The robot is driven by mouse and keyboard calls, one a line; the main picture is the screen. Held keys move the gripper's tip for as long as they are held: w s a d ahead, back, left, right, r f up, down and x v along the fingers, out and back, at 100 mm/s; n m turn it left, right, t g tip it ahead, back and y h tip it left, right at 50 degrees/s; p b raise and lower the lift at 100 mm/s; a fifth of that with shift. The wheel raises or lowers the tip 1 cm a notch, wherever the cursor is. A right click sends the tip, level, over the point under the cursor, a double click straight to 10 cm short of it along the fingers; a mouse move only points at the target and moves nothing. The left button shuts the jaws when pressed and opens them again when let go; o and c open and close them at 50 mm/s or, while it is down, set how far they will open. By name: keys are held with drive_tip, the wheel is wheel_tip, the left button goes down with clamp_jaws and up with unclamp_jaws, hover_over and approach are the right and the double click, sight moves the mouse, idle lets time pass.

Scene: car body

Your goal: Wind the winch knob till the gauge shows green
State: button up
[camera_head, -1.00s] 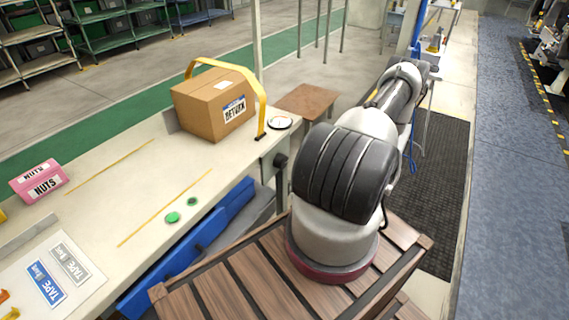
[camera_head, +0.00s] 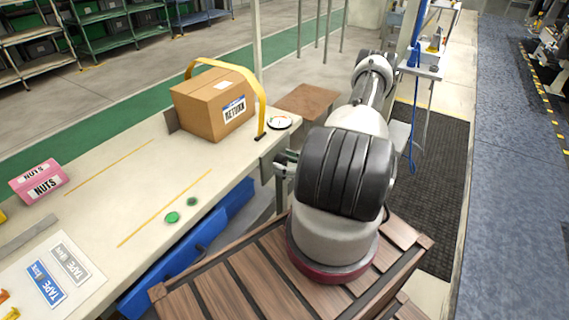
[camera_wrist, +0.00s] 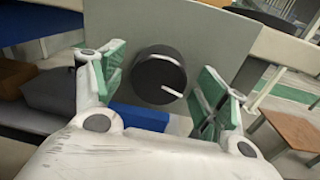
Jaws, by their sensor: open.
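The winch knob (camera_wrist: 160,76) is round and black with a white pointer line toward its lower right. It stands on a grey plate (camera_wrist: 213,45) in the wrist view. My gripper (camera_wrist: 160,82) is open, with a green-padded finger on each side of the knob and visible gaps on both sides. The round gauge (camera_head: 279,122) has a white face and dark rim at the bench corner; its reading is too small to tell. A yellow strap (camera_head: 262,100) arches over a cardboard box (camera_head: 210,112) marked RETURN. In the head view my arm largely hides the knob.
The bench (camera_head: 150,190) carries a pink NUTS box (camera_head: 40,182), green discs (camera_head: 172,217) and TAPE labels (camera_head: 46,284). Blue panels (camera_head: 185,255) lie below its front edge. A brown table (camera_head: 307,101) stands behind the gauge. Dark matting (camera_head: 440,160) lies right of my arm.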

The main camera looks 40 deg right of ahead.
drive_tip(key=shift+c, duration=0.2)
drive_tip(key=c, duration=1)
drive_tip(key=shift+m, duration=0.3)
drive_tip(key=m, duration=0.3)
drive_tip(key=shift+m, duration=0.4)
drive_tip(key=m, duration=0.3)
drive_tip(key=shift+m+t, duration=0.3)
drive_tip(key=shift+m, duration=0.1)
drive_tip(key=m, duration=0.4)
drive_tip(key=shift+m, duration=0.3)
drive_tip(key=m, duration=0.4)
drive_tip(key=shift+t+h, duration=0.3)
drive_tip(key=shift+m, duration=0.4)
